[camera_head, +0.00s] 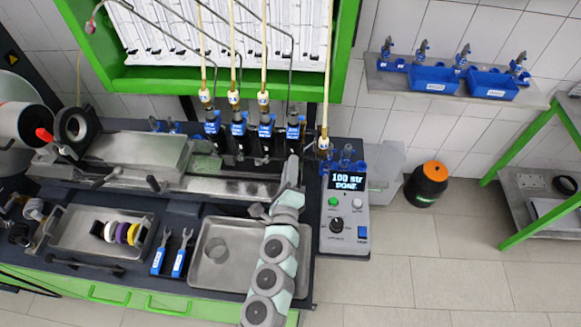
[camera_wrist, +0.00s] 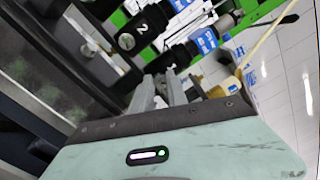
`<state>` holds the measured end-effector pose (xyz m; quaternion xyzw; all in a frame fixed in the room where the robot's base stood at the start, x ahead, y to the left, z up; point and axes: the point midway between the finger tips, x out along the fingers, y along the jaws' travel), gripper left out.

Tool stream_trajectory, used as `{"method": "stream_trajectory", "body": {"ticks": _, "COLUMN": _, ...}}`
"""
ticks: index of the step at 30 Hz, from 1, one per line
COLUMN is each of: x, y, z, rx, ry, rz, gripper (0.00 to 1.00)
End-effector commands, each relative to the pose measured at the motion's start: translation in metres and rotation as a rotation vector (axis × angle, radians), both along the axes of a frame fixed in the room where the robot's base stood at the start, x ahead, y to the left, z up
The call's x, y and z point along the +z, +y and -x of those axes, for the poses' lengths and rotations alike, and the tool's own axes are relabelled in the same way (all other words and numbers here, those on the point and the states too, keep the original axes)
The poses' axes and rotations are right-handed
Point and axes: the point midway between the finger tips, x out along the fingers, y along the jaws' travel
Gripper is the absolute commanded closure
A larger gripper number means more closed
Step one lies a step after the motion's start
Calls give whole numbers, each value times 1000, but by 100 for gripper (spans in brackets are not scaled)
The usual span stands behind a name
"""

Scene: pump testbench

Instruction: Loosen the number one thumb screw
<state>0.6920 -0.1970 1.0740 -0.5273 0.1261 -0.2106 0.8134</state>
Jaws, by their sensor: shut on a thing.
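My gripper (camera_wrist: 168,82) is shut at the front of the black holder (camera_wrist: 185,52) beside the one marked 2, in the wrist view. The fingers close on a small thumb screw there, mostly hidden between them. The number on this holder is not readable. The holder marked 2 (camera_wrist: 141,27) stands to the left, with its own silver thumb screw (camera_wrist: 126,42) free. In the head view my arm reaches up to the rightmost of the blue-labelled injectors (camera_head: 293,131); the fingertips are too small to tell there.
A control box (camera_head: 346,205) reading "100 str DONE" stands close right of my arm. A metal tray (camera_head: 208,270) and two blue-handled wrenches (camera_head: 169,254) lie to the left. Thin metal pipes (camera_head: 233,50) rise above the injectors. Open floor lies to the right.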

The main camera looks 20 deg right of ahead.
Motion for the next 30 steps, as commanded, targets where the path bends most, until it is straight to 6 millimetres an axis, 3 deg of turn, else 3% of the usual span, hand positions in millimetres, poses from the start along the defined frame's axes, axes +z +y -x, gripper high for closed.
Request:
{"method": "stream_trajectory", "body": {"ticks": 18, "x": 1, "y": 0, "z": 0, "rx": 0, "ry": 270, "rz": 511, "gripper": 100}}
{"method": "stream_trajectory", "body": {"ticks": 30, "x": 1, "y": 0, "z": 0, "rx": 0, "ry": 391, "rz": 736, "gripper": 100}}
